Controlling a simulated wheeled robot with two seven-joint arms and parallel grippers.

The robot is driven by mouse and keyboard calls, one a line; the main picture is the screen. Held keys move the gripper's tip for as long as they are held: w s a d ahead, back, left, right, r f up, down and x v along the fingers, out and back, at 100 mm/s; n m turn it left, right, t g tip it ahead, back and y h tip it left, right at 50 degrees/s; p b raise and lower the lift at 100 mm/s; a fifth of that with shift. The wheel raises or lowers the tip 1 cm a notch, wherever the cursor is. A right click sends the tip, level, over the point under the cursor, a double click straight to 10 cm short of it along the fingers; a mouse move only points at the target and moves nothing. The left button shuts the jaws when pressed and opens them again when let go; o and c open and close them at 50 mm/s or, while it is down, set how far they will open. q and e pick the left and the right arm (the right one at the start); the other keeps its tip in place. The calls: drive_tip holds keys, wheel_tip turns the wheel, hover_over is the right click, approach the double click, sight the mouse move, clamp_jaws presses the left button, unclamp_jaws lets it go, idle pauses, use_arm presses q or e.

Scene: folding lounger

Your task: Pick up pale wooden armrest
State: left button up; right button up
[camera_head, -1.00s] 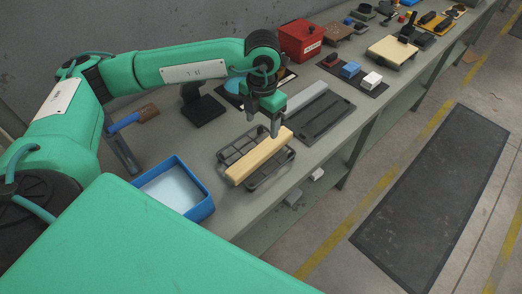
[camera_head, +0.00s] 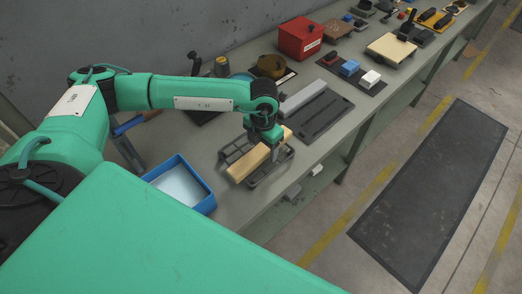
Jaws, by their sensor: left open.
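The pale wooden armrest (camera_head: 248,164) is a light beam lying slantwise across a black slotted tray (camera_head: 264,178) on the bench. My left gripper (camera_head: 275,155) is lowered at the armrest's far right half, with its fingers pointing down. It is open, and part of the armrest is hidden behind it. I cannot tell whether the fingers touch the wood. My right gripper is not in view.
A blue-rimmed bin (camera_head: 182,186) stands left of the tray. A dark grooved plate (camera_head: 323,116) and a grey bar (camera_head: 303,97) lie beyond it. A red box (camera_head: 301,38) stands farther back. The bench's front edge (camera_head: 322,150) runs close to the tray.

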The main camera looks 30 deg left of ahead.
sight(263, 148)
use_arm(q)
drive_tip(key=c, duration=1.2)
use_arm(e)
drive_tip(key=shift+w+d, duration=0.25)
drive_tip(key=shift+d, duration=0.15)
use_arm(q)
drive_tip(key=shift+o, duration=0.2)
